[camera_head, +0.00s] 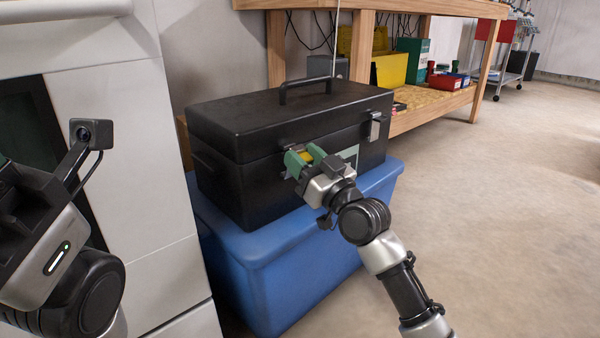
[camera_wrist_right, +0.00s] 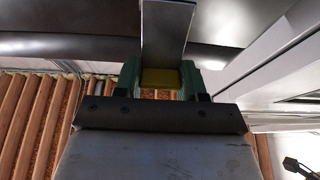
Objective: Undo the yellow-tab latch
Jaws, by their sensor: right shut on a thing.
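The black toolbox (camera_head: 262,180) has its lid down and a handle on top. A silver latch (camera_head: 375,127) without visible yellow sits near its right end. The yellow-tab latch (camera_head: 317,152) is on the front, mostly hidden by my right gripper (camera_head: 306,160). In the right wrist view, the yellow tab (camera_wrist_right: 160,78) lies between the green fingers of my right gripper (camera_wrist_right: 160,92), which are shut on it. The latch's metal plate (camera_wrist_right: 165,28) runs from the tab to the dark box. My left gripper (camera_head: 14,185) is cut off at the left edge; its fingers are unclear.
The toolbox rests on a blue bin (camera_head: 285,265). A white cabinet (camera_head: 165,130) stands close on the left. A wooden bench (camera_head: 440,104) with bins stands behind. The concrete floor (camera_head: 500,200) to the right is clear.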

